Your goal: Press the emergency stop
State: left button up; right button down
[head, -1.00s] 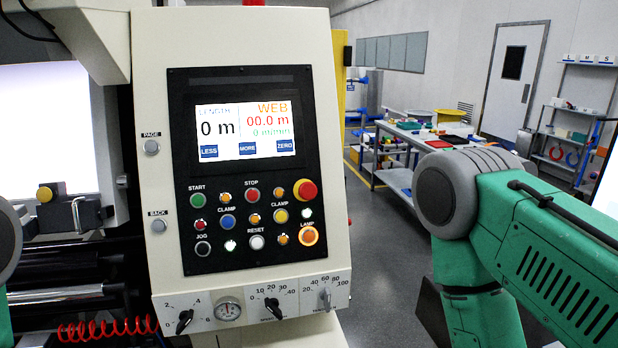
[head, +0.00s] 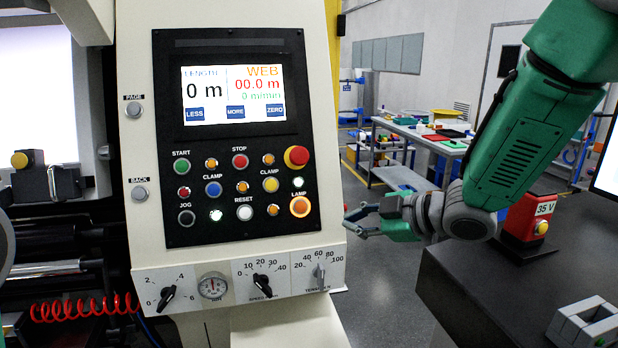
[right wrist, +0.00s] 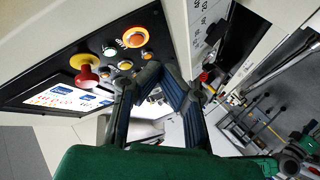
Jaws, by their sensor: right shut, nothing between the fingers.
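The emergency stop (head: 297,156) is a red mushroom button on a yellow ring, at the upper right of the black button panel (head: 215,228). In the right wrist view the emergency stop (right wrist: 87,77) stands out from the panel at the left. My right gripper (head: 354,222) is shut and empty. It is to the right of the panel and lower than the button, apart from it. In the right wrist view the fingers of my right gripper (right wrist: 172,88) point toward the panel's lower right side. My left gripper is not in view.
The orange-lit lamp button (head: 300,206) is below the emergency stop. A dark bench (head: 480,285) at right holds a red box (head: 521,222) marked 35 V and a grey block (head: 585,325). Open floor lies between panel and bench.

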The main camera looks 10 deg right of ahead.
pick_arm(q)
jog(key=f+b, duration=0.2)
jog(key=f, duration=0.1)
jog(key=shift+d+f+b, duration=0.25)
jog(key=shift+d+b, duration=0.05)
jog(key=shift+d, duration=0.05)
pick_arm(e)
notch_tip(320, 180, up, 15)
jog(key=n+y, duration=0.2)
jog(key=n, duration=0.6)
jog(key=shift+w+d+f, duration=0.15)
jog(key=shift+d+f, duration=0.05)
jog(key=shift+d, duration=0.25)
jog(key=shift+a, duration=0.1)
jog(key=p, duration=0.2)
send_near(296, 156)
jog(key=s+a+x, duration=0.1)
jog(key=x, duration=0.5)
jog(key=shift+w+d+f, duration=0.15)
jog(key=shift+w+f, duration=0.05)
jog(key=shift+w, duration=0.75)
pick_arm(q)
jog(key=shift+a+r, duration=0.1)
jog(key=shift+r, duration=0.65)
